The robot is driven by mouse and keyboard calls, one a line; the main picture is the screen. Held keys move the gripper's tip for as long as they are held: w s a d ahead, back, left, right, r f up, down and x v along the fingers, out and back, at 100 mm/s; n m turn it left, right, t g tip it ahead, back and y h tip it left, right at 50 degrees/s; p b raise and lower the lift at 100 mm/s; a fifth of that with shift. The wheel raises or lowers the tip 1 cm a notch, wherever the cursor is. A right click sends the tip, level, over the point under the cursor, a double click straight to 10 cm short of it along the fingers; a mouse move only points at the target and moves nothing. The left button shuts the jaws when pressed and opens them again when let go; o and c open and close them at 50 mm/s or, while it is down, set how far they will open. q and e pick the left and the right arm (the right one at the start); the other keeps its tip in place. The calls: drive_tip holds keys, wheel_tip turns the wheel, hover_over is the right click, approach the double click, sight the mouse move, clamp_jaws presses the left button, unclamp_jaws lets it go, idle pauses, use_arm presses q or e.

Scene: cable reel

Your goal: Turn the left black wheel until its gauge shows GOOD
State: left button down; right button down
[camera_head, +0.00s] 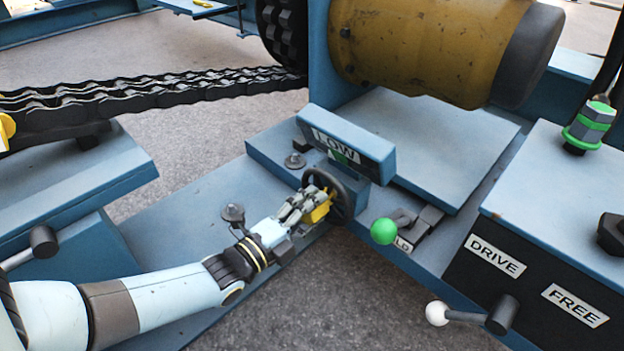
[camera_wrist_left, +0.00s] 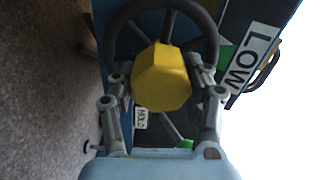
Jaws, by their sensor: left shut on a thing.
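The black wheel (camera_head: 342,192) stands at the front of a blue block, with a yellow hub (camera_wrist_left: 162,78) in its middle. My left gripper (camera_head: 312,204) is at the wheel, its fingers shut on the yellow hub from both sides. In the left wrist view the wheel rim (camera_wrist_left: 206,28) curves around the hub, beyond the fingers. The gauge (camera_head: 347,145) above the wheel reads LOW, with a green patch below the word. The LOW label (camera_wrist_left: 248,62) also shows sideways in the left wrist view. My right gripper is not in view.
A green ball knob (camera_head: 384,231) is close right of the wheel. A white ball lever (camera_head: 437,313) stands by the DRIVE and FREE labels. A yellow motor-like cylinder (camera_head: 410,45) and a black chain (camera_head: 150,95) are behind. A small round post (camera_head: 233,213) is beside my left forearm.

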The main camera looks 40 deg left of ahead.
use_arm(q)
drive_tip(key=c, duration=0.5)
unclamp_jaws()
drive_tip(key=shift+c, duration=0.2)
drive_tip(key=shift+s, duration=0.1)
drive_tip(key=s+a, duration=0.1)
drive_tip(key=s, duration=1)
drive_tip(key=shift+s, duration=0.4)
